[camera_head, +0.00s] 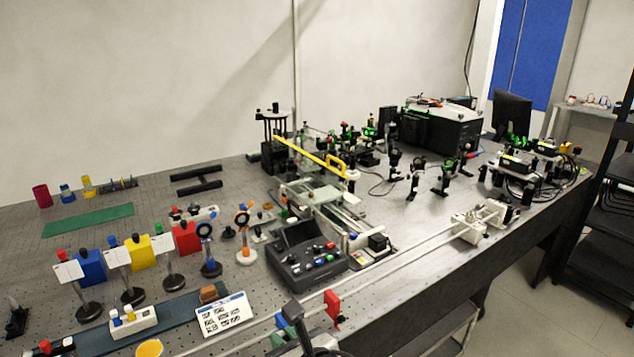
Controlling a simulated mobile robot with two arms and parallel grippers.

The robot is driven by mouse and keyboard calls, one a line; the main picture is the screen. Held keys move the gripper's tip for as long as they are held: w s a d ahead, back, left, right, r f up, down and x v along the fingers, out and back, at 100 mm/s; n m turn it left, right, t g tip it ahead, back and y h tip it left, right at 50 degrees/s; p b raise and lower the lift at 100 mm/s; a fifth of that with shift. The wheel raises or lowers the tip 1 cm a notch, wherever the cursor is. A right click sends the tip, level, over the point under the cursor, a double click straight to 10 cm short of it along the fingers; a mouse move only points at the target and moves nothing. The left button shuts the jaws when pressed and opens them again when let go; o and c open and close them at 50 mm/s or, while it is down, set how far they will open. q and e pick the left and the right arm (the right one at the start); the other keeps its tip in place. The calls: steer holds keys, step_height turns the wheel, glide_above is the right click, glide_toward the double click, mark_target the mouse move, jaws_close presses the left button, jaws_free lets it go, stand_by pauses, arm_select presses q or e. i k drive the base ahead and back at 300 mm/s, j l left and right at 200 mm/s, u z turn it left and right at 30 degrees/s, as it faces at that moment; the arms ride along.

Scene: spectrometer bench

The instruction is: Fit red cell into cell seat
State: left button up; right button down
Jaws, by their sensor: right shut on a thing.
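My right gripper (318,323) comes in at the bottom middle, dark and partly cut off by the frame edge. It is shut, and a red piece (332,302), which looks like the red cell, shows at its tip. The fingers' contact with it is hard to make out. The piece appears in front of the bench's near edge, apart from the rack. A white rack (134,327) at the lower left holds a blue-capped and a yellow-capped cell. I cannot tell which part is the cell seat. My left gripper is not in view.
A black control box (305,262) with coloured knobs stands mid-bench. Blue (91,267), yellow (139,251) and red (186,238) blocks stand on the left near posts with white cards. A white card (223,316) lies near the rack. Optics mounts crowd the back and right.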

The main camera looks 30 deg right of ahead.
mark_target(470, 221)
steer(key=z, duration=1.95)
